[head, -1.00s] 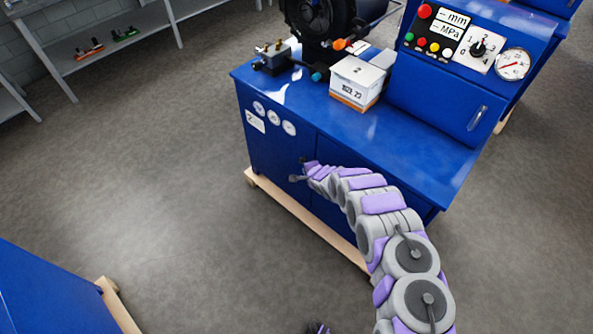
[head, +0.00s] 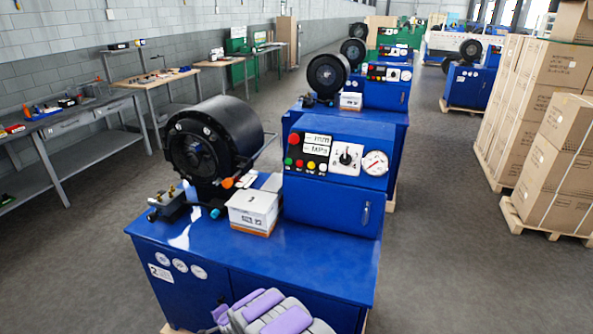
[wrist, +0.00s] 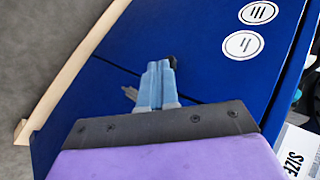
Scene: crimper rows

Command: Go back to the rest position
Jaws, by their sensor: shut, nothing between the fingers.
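My gripper (wrist: 159,84) shows in the wrist view with its two light-blue fingers together and nothing between them. It is in front of the blue cabinet face of the nearest crimper machine (wrist: 215,75); I cannot tell the exact gap. In the head view, only part of my grey and purple arm shows at the bottom edge, before the front of the same machine (head: 330,268). The gripper's fingers are not clearly seen there.
A white box (head: 253,210) and a black crimper head (head: 215,140) stand on the machine. Workbenches (head: 60,125) line the left wall. Stacked cartons (head: 560,150) on pallets stand at the right. The floor right of the machine (head: 450,240) is clear.

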